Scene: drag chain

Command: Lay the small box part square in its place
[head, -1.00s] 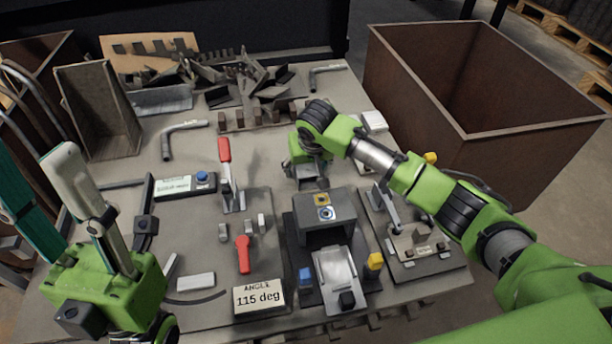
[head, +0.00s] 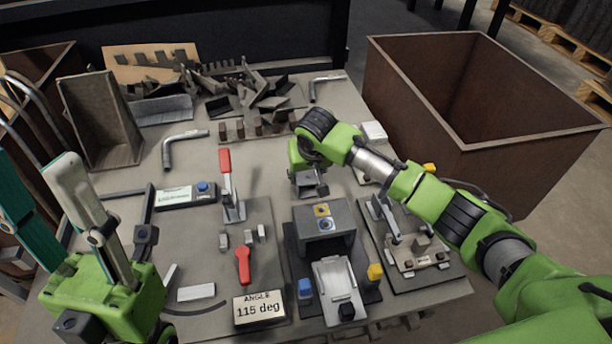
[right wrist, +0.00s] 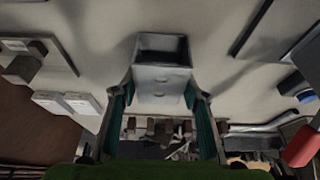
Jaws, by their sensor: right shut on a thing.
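The small box part (right wrist: 162,72) is a grey, open-topped metal box. In the right wrist view it sits between the fingertips of my right gripper (right wrist: 160,92), which is shut on it. In the head view the box part (head: 313,188) hangs below my right gripper (head: 307,176), above the table behind the grey press block (head: 325,222). Whether it touches the table is unclear. My left gripper (head: 32,158) is at the left edge, fingers up, spread and empty. Which spot is the part's place is not clear from the frames.
A red-handled clamp fixture (head: 233,215) with small blocks stands left of the press. Another clamp fixture (head: 415,262) stands at right. An angle sign (head: 260,308) reads 115 deg. Bent metal scraps (head: 255,92) lie at the back. A large brown bin (head: 480,150) stands beyond the table.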

